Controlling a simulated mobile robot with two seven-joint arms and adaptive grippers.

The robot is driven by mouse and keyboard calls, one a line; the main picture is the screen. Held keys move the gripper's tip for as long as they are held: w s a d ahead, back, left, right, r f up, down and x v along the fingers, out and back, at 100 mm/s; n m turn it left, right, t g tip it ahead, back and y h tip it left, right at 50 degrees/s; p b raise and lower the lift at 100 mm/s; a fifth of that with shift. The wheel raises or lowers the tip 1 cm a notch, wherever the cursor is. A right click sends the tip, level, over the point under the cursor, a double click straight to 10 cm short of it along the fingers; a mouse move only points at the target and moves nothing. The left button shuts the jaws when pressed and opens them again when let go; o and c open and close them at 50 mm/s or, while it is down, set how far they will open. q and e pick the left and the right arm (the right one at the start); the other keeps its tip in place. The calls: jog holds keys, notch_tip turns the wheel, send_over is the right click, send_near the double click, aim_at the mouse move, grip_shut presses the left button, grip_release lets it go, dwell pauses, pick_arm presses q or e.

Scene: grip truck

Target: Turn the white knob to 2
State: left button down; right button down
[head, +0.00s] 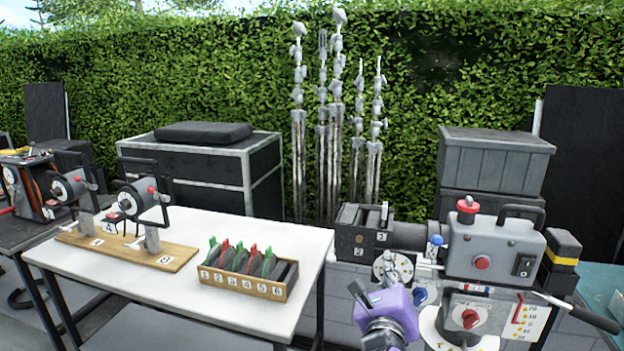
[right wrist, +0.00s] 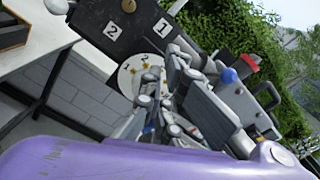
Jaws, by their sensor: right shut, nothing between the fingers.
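A white round dial (head: 404,266) with small dark marks is on the front of the grey machine, below the plates marked 1 and 2. It also shows in the right wrist view (right wrist: 129,74), partly hidden behind my fingers. My right gripper (head: 390,275), on a purple wrist, is at the dial. Its fingers (right wrist: 165,90) are shut with nothing between them and overlap the dial in the right wrist view. I cannot tell whether they touch it. The knob and its pointer are hidden or too small to read. My left gripper is not in view.
The grey machine (head: 490,247) has a red knob (head: 470,318), a blue-topped lever (head: 436,241) and a black switch close to my right gripper. A white table (head: 215,232) with a numbered wooden box (head: 243,285) stands left. A hedge is behind.

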jog(key=v, duration=0.4)
jog(key=shift+s+a, duration=0.1)
jog(key=shift+s, duration=0.15)
